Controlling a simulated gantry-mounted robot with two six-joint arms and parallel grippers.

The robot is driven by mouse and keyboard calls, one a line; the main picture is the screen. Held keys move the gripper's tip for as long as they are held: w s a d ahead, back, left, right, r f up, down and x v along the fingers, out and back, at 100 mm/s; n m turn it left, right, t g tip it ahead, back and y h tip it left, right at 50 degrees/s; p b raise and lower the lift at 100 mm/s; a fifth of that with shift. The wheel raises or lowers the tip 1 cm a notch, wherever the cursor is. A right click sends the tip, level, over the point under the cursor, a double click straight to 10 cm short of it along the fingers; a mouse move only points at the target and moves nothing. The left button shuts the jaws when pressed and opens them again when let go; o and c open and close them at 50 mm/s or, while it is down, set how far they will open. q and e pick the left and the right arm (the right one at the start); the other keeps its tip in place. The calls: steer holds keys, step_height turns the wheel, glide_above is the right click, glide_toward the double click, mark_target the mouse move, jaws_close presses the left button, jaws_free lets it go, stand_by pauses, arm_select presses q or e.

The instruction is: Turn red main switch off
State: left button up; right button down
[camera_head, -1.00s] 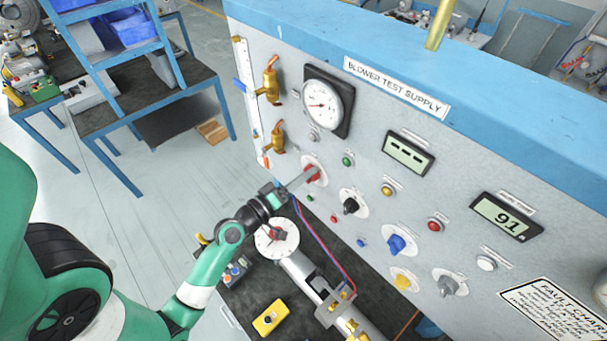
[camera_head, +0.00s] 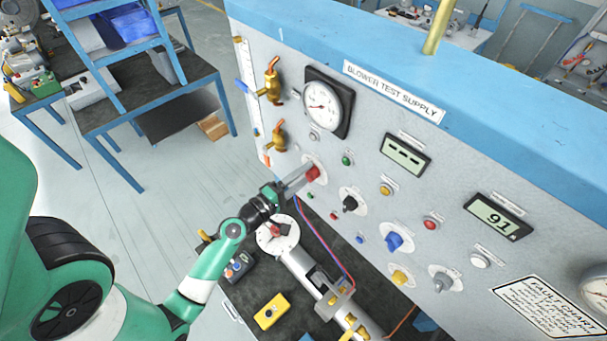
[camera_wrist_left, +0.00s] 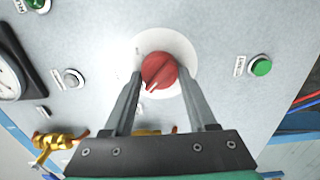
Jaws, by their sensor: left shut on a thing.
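The red main switch (camera_head: 313,173) is a round red knob on a white disc, at the left of the grey panel. In the left wrist view the red knob (camera_wrist_left: 159,69) sits between the two grey fingers, its white mark pointing to the lower left. My left gripper (camera_head: 306,176) reaches in from the left and is shut on the knob, one finger on each side. The dial lettering around the knob is too small to read. My right gripper is not in view.
A black knob (camera_head: 349,204), a blue knob (camera_head: 394,241) and a green button (camera_head: 347,160) are on the panel nearby. A gauge (camera_head: 322,106) is above. The lower display (camera_head: 497,218) reads 91. A pipe assembly (camera_head: 311,282) lies below my arm.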

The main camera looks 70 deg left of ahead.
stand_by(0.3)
arm_select(q)
steer(key=o, duration=1.4)
steer(key=shift+c, duration=0.2)
steer(key=shift+s, duration=0.1)
steer(key=shift+s+d+f, duration=0.1)
steer(key=shift+s+d, duration=0.05)
steer(key=shift+s, duration=0.2)
steer(key=b+v, duration=0.4)
steer(key=v, duration=0.6)
steer(key=shift+s+d+b, duration=0.15)
steer(key=shift+s+b, duration=0.15)
steer(key=shift+b, duration=0.1)
